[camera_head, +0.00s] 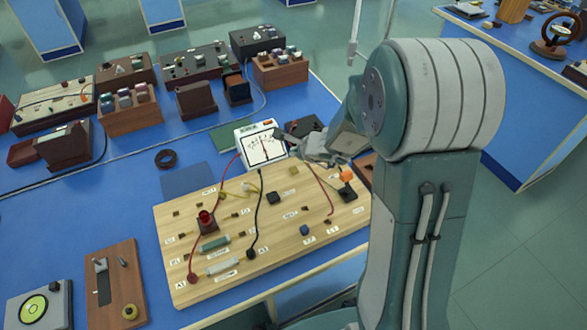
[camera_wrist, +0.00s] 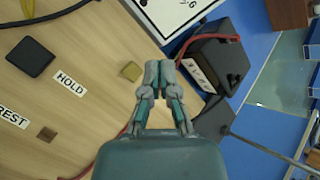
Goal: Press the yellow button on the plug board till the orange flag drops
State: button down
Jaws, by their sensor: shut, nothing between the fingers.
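The wooden plug board (camera_head: 200,285) lies on the blue bench. My gripper (camera_head: 285,138) is shut and empty, near the board's far edge by the meter. In the wrist view its fingertips (camera_wrist: 159,70) are together, with a visible gap in the picture between them and the button. An orange piece (camera_head: 347,174), seemingly the flag, shows at the board's right side, close to my arm; I cannot tell its exact pose.
A white-faced meter (camera_head: 262,150) stands behind the board. A black box with a red cable (camera_wrist: 212,60) is right of my fingertips. A black block (camera_wrist: 31,57) is near the HOLD label. Red and black leads cross the board. Wooden boxes stand farther back.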

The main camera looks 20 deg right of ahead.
aim_at(295, 170)
jog(key=shift+f, duration=2)
jog(key=shift+f, duration=0.15)
jog(key=shift+f, duration=0.2)
jog(key=shift+f, duration=0.45)
dwell(0.4)
dwell(0.4)
jog(key=shift+r, duration=0.85)
jog(key=shift+r, duration=0.1)
jog(key=shift+r, duration=2.45)
